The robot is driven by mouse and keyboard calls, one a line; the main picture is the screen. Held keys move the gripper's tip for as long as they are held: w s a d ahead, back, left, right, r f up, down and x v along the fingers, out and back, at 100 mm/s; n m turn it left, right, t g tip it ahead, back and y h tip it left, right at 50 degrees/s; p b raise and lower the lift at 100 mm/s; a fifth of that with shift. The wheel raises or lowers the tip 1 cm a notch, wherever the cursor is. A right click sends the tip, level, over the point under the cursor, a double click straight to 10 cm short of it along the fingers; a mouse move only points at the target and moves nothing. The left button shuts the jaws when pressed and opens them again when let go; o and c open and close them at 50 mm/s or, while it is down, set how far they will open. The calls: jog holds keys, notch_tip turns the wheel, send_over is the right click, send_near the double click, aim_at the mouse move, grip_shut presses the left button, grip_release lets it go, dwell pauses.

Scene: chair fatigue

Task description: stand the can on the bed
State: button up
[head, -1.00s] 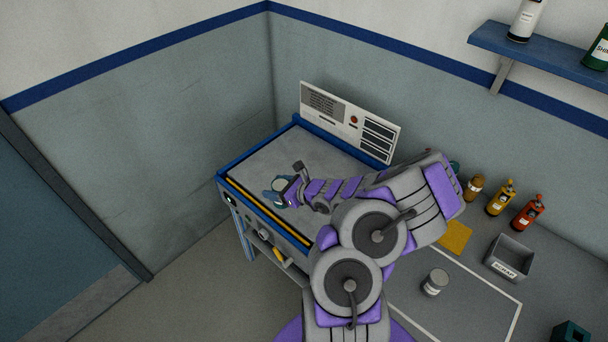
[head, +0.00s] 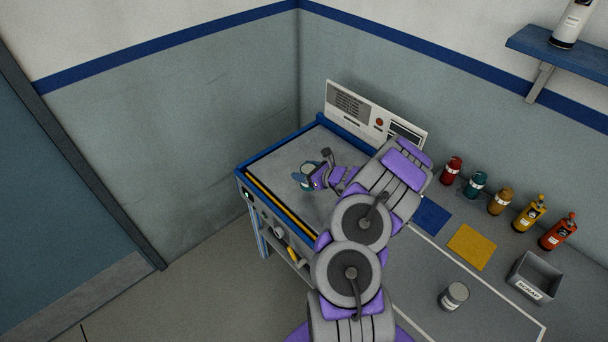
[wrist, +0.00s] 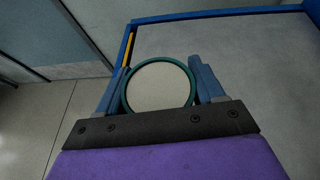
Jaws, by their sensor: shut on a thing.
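The can (wrist: 160,87) has a pale round top with a teal rim and is between my gripper's two blue fingers in the wrist view. My gripper (head: 306,179) is shut on it; in the head view the can is small and partly hidden by the fingers. The bed (head: 285,158) is a grey flat surface in a blue frame with a yellow strip along its front edge. The can is over the bed's left front part, near the yellow strip. It looks upright. Whether its base touches the bed is hidden. The bed also shows in the wrist view (wrist: 255,50).
A white control panel (head: 352,104) stands behind the bed. The bench at right holds several bottles, a blue mat (head: 431,216), a yellow mat (head: 472,247), a grey scrap bin (head: 535,276) and a pale can (head: 454,296). The bed's middle and back are clear.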

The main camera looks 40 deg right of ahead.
jog(key=shift+w+d+f, duration=0.15)
jog(key=shift+w+d, duration=0.25)
jog(key=shift+w, duration=0.15)
jog(key=shift+w+d, duration=0.15)
jog(key=shift+w, duration=0.45)
notch_tip(320, 180, down, 4)
jog(key=shift+w+r+b, duration=0.1)
jog(key=shift+r+b, duration=0.15)
jog(key=shift+b, duration=0.4)
jog(key=o, duration=1.3)
jog(key=shift+c, duration=0.2)
jog(key=shift+r, duration=0.1)
